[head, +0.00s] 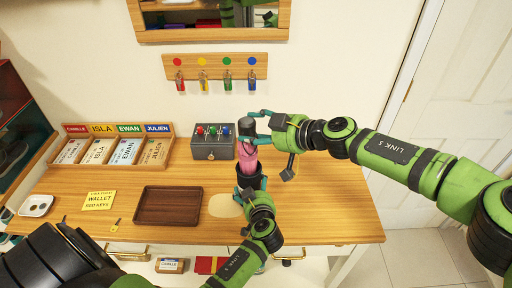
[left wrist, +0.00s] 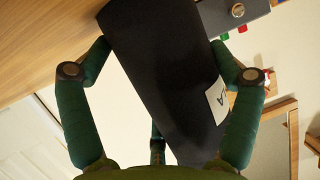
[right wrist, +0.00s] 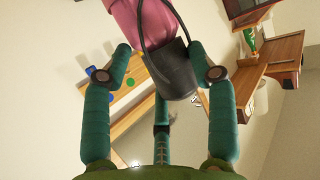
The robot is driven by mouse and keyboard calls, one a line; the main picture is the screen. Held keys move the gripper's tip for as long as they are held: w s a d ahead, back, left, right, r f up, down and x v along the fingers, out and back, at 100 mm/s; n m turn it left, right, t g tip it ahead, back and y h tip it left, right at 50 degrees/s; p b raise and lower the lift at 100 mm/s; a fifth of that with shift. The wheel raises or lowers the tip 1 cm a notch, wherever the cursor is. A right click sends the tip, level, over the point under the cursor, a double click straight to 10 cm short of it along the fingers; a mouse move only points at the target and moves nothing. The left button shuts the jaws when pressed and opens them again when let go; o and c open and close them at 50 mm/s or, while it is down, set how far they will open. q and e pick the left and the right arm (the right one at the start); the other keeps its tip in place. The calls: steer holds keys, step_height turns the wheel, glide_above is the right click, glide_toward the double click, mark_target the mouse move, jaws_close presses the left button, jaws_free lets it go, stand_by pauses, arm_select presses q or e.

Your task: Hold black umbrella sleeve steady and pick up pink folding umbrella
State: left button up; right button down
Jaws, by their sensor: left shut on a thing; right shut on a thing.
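A grey box (head: 212,147) with coloured knobs stands just left of the umbrella. A brown tray (head: 167,205), a yellow note (head: 99,200) and a name-card rack (head: 116,148) lie further left. A key rail (head: 215,66) hangs above. The table's right end is clear.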

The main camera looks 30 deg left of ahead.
step_height(320, 180, up, 11)
steer(key=shift+f, duration=0.1)
arm_select(q)
steer(key=o, duration=0.9)
steer(key=shift+c, duration=0.2)
steer(key=v, duration=0.7)
steer(key=shift+s+d, duration=0.1)
steer(key=shift+s, duration=0.05)
steer(key=shift+d, duration=0.1)
